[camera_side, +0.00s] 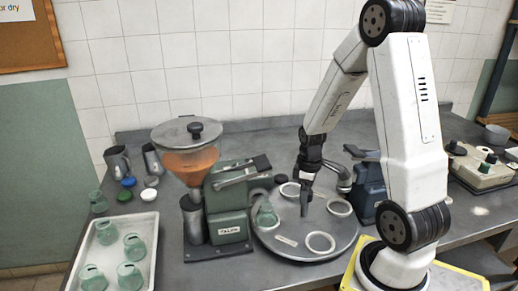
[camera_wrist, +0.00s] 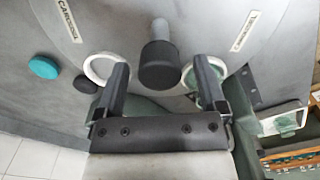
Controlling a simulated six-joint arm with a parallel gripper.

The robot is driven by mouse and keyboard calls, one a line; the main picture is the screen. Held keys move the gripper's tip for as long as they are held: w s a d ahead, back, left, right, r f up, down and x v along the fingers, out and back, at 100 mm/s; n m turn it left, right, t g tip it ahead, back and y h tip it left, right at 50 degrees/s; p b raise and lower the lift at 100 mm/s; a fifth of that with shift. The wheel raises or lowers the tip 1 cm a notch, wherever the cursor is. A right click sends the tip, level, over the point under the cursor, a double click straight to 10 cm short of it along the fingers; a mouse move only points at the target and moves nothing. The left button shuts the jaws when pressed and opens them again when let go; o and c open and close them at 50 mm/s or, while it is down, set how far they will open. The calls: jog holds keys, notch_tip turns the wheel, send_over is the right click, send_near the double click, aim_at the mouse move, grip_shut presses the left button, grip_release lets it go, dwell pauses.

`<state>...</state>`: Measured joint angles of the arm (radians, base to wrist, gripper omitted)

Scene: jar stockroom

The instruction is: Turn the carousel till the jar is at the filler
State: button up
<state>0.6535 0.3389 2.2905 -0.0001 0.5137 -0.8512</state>
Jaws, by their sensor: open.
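The carousel (camera_side: 283,258) is a grey round plate with several white rings and small label plates. A green jar (camera_side: 266,216) stands at its left side, beside the filler (camera_side: 228,205), a green machine with a hopper of orange contents. My gripper (camera_side: 305,208) points down over the plate's middle. In the wrist view my gripper (camera_wrist: 161,72) is open, and a dark knob (camera_wrist: 160,65) shows between its fingers; I cannot tell whether they touch it. Something green, probably the jar (camera_wrist: 205,92), shows in the right ring, partly hidden by a finger.
A white tray (camera_side: 149,258) with several green jars lies at left. Metal cups (camera_side: 117,161) and loose lids (camera_side: 149,195) are behind it. A dark blue machine (camera_side: 371,185) stands close behind the carousel's right side. A control box (camera_side: 480,166) sits far right.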

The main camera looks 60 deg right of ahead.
jog(key=shift+r, duration=3.65)
jog(key=shift+a, duration=0.1)
jog(key=w+a+f+m+t, duration=0.1)
jog(key=a, duration=0.9)
jog(key=w+a+f+m+t, duration=0.1)
jog(key=a, duration=0.8)
jog(key=shift+w+a+f+t, duration=0.2)
jog(key=shift+a+f+t, duration=0.1)
jog(key=shift+a+f, duration=0.05)
